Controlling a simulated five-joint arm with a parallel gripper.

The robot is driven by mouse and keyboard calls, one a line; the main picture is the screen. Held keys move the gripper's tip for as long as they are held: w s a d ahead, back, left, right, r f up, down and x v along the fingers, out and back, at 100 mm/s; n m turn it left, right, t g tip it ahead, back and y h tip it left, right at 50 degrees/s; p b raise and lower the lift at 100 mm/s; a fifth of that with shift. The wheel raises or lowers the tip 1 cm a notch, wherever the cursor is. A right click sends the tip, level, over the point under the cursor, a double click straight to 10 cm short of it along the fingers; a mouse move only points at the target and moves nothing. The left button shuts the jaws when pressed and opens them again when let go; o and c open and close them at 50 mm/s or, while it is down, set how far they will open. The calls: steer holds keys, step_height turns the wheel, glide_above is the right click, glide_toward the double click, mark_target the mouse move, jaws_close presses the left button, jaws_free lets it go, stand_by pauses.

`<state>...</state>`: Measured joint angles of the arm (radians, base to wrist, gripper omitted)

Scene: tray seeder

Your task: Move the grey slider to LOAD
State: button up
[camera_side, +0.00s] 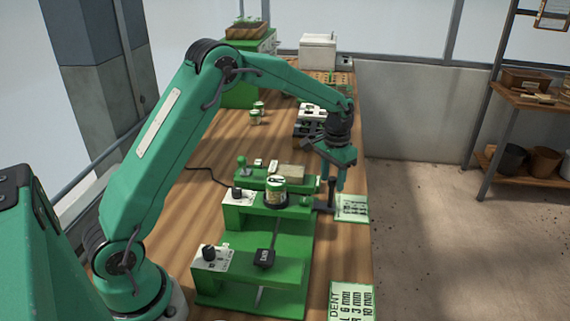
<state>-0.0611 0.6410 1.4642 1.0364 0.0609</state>
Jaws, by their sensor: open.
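The green seeder (230,284) stands on the wooden bench in the centre foreground. A dark grey block (264,258) with small pale marks sits at a narrow slot in its sloping green face; it looks like the slider. I cannot read a LOAD mark. My gripper (333,177) points down beyond the seeder's far right corner, open and apart from the block. A dark upright post (331,194) stands close below the gripper; I cannot tell whether they touch.
White panels with dark knobs (209,254) are on the seeder's left side. Printed cards (352,208) lie along the bench's right edge. Small cans (256,113), a white box (318,51) and green equipment (240,95) stand farther back.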

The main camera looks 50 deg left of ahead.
steer(key=shift+f, duration=0.2)
jaws_close()
steer(key=s+d, duration=1.4)
stand_by(0.3)
steer(key=shift+d+r, duration=0.1)
jaws_free()
